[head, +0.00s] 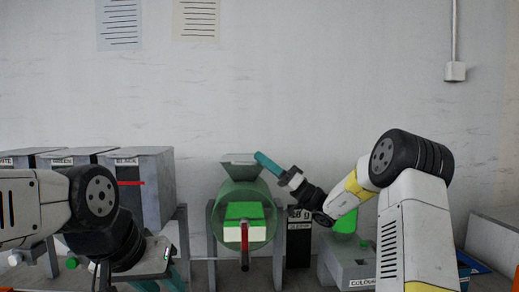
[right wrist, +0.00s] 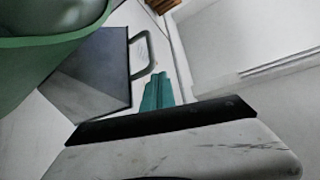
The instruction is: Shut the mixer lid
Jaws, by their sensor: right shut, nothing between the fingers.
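The mixer has a see-through green drum (head: 226,198) with a grey flared hopper (head: 240,160) on top. Its green wall (right wrist: 25,65) fills the upper left of the right wrist view. My right gripper (head: 262,157) has teal fingers, shut and empty, at the hopper's right side. The fingers (right wrist: 157,85) appear close below the handle; contact is unclear. My left gripper (head: 170,272) is low at left, partly hidden, its jaws unclear.
Several grey bins (head: 148,180) stand at left. A dark box (head: 298,250) and a grey colour unit (head: 350,262) with a green part stand right of the mixer, below my right arm. The wall above the mixer is clear apart from two paper sheets (head: 119,25).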

